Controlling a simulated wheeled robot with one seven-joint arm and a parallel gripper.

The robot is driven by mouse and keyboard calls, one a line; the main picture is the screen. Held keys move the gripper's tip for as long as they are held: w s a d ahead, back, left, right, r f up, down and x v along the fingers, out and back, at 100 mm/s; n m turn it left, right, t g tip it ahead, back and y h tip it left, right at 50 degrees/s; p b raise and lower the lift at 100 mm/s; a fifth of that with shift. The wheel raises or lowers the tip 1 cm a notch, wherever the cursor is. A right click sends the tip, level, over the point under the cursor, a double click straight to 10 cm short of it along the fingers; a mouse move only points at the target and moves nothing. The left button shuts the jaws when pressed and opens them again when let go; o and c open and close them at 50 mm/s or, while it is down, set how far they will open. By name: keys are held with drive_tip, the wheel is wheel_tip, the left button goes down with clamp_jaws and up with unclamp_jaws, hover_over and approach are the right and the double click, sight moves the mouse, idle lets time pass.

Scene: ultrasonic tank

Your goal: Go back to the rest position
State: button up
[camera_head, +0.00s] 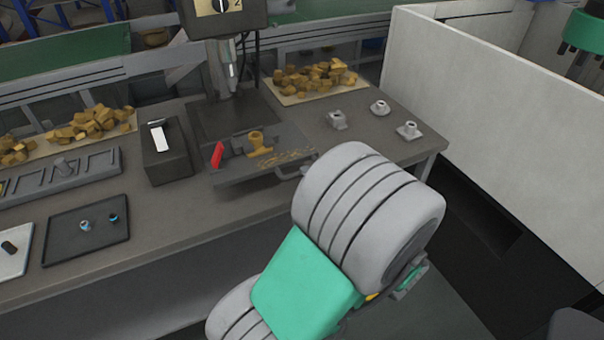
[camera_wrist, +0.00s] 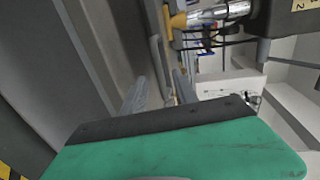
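My arm, grey and green, reaches over the front of the bench in the head view; it hides my gripper's fingers there. In the wrist view my gripper (camera_wrist: 160,88) shows beyond its green and black body, with two grey fingers apart and nothing seen between them. The workbench (camera_head: 210,215) lies beyond my arm in the head view. A drill press (camera_head: 222,65) stands on it, with a yellow part (camera_head: 259,142) and a red handle (camera_head: 217,155) at its table. In the wrist view the press's metal spindle (camera_wrist: 218,13) is at the top, beyond the fingers.
Several metal parts (camera_head: 408,130) stand at the bench's right end. A white partition wall (camera_head: 490,110) rises on the right. A dark box (camera_head: 166,152), a black tray (camera_head: 87,232) and a slotted rack (camera_head: 62,178) are on the left. Open floor lies at lower right.

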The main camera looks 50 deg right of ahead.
drive_tip(key=shift+v, duration=1)
drive_tip(key=shift+w, duration=0.1)
drive_tip(key=w+a+f+n+g+y+p, duration=0.1)
drive_tip(key=w+a+f+n+g+y, duration=0.25)
drive_tip(key=a+n, duration=0.5)
drive_tip(key=w+a+f+n+g+y+p, duration=0.1)
drive_tip(key=w+a+n+g+y, duration=0.35)
drive_tip(key=a, duration=0.65)
drive_tip(key=s+a+r+n+g+h+p, duration=0.1)
drive_tip(key=a+r+n+g+p, duration=0.1)
drive_tip(key=a+r+n, duration=0.7)
drive_tip(key=a+n, duration=0.1)
drive_tip(key=a, duration=0.2)
drive_tip(key=shift+s+a+g, duration=0.25)
drive_tip(key=shift+a+g, duration=0.15)
